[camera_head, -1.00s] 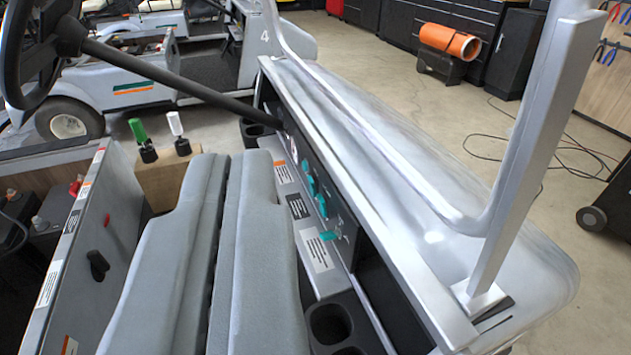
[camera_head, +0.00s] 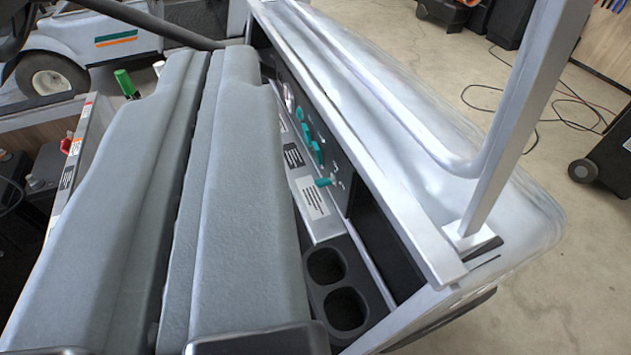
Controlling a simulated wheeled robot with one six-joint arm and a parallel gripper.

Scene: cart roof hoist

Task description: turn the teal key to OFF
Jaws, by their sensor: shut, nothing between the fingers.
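The dashboard panel (camera_head: 335,160) of the grey cart runs down the middle of the view, past the seat backs. Several teal controls sit on it in a row. The lowest, a small teal piece that sticks out sideways (camera_head: 323,182), looks like the key, with small white marks beside it that are too small to read. Above it are a teal switch (camera_head: 317,150) and a smaller teal control (camera_head: 299,114). I cannot read which position the key is in. My gripper is not in view, and nothing is seen touching the teal controls.
Two grey seat backs (camera_head: 225,190) stand left of the panel, with a narrow gap before it. A double cup holder (camera_head: 338,290) lies below the panel. A silver roof post (camera_head: 515,130) rises at the right. Open floor with cables (camera_head: 545,100) lies beyond.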

